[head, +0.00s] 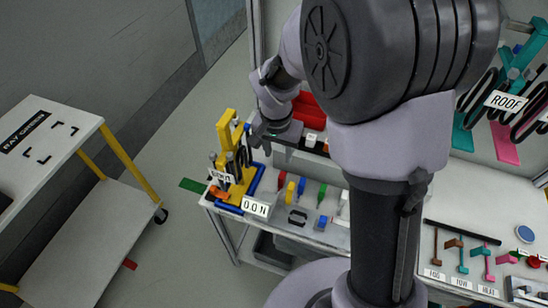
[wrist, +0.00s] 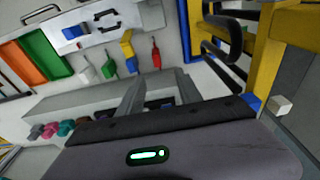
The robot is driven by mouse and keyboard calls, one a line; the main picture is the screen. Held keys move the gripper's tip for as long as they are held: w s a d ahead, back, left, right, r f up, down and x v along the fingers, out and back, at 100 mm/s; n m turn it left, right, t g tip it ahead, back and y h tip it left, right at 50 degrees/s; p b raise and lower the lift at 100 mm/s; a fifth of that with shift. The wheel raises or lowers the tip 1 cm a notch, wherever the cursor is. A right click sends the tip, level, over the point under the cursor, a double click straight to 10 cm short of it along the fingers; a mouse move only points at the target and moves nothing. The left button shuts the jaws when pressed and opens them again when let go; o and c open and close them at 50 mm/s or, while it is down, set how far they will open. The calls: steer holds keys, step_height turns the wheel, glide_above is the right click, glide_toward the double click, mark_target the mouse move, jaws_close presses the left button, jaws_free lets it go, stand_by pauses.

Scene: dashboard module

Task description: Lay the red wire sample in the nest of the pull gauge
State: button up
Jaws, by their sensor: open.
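A small red piece with a thin shaft (head: 281,181) lies on the bench in a row of coloured pieces. It also shows in the wrist view (wrist: 156,58), beyond my fingertips. I cannot tell for sure that it is the red wire sample. Small red pieces (head: 533,262) also lie at the far right of the bench. I cannot clearly make out the pull gauge or its nest. My gripper (head: 258,138) is beside the upper part of a yellow frame (head: 236,150), above the bench. In the wrist view my gripper (wrist: 158,92) is open, with nothing seen between its fingers.
Yellow (wrist: 128,52), green (wrist: 107,69) and blue (wrist: 72,32) pieces lie near the red one. The yellow frame carries black loops (wrist: 215,55) close to my gripper. A white cart (head: 58,115) stands at the left, with open floor between. My arm hides the bench's middle.

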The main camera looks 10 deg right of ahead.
mark_target(282, 175)
steer(key=f, duration=0.2)
steer(key=f+b, duration=0.1)
steer(key=f, duration=0.2)
steer(key=f+b, duration=0.1)
steer(key=f, duration=0.2)
steer(key=shift+w+d+f, duration=0.15)
steer(key=shift+w+d, duration=0.1)
steer(key=shift+d, duration=0.1)
steer(key=f+b, duration=0.2)
steer(key=f, duration=0.1)
steer(key=d+f+b, duration=0.1)
steer(key=f, duration=0.1)
steer(key=shift+w+f, duration=0.2)
steer(key=shift+w, duration=0.05)
steer(key=shift+a+r, duration=0.1)
steer(key=shift+r, duration=0.05)
steer(key=shift+c, duration=0.6)
jaws_close()
